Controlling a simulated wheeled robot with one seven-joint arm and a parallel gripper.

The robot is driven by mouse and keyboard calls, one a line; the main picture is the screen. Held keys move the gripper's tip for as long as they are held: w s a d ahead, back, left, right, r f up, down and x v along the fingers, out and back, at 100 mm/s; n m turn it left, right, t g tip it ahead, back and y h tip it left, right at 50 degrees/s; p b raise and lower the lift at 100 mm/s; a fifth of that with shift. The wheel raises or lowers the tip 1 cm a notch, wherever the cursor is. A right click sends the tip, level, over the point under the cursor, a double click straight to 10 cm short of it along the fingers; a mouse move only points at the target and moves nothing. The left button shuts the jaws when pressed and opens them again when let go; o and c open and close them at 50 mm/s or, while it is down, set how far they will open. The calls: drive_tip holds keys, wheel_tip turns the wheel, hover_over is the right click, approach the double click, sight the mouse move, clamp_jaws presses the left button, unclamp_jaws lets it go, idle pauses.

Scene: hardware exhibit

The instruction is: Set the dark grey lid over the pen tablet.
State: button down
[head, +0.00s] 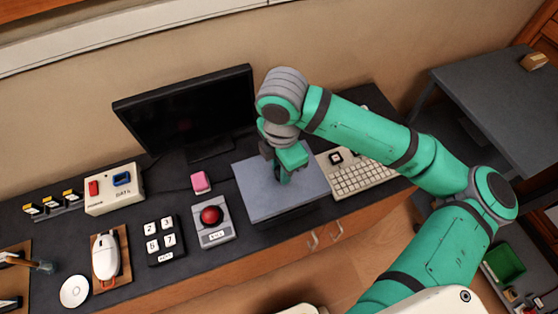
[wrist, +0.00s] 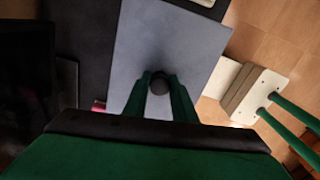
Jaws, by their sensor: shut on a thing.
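The dark grey lid (head: 256,190) is a flat, blue-grey rectangular plate over the desk, in front of the monitor. In the wrist view the lid (wrist: 172,40) fills the middle, with a round dark knob (wrist: 160,84) on top. My gripper (head: 284,178) is above the lid, and in the wrist view its green fingers (wrist: 160,88) are shut on the knob from both sides. The lid looks roughly level, with a dark band under its front edge; I cannot tell whether it touches anything below. I cannot make out the pen tablet, perhaps hidden by the lid.
A black monitor (head: 190,112) stands behind left. A red button box (head: 212,222) and a pink block (head: 201,182) lie left of the lid. A beige keyboard (head: 362,178) is close on its right. A number keypad (head: 165,240) and a mouse (head: 105,256) are farther left.

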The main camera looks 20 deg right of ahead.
drive_tip(key=shift+f, duration=5.15)
drive_tip(key=shift+d+f, duration=0.1)
drive_tip(key=shift+f, duration=0.85)
drive_tip(key=c, duration=0.9)
unclamp_jaws()
drive_tip(key=shift+r, duration=0.1)
drive_tip(key=shift+r, duration=3.45)
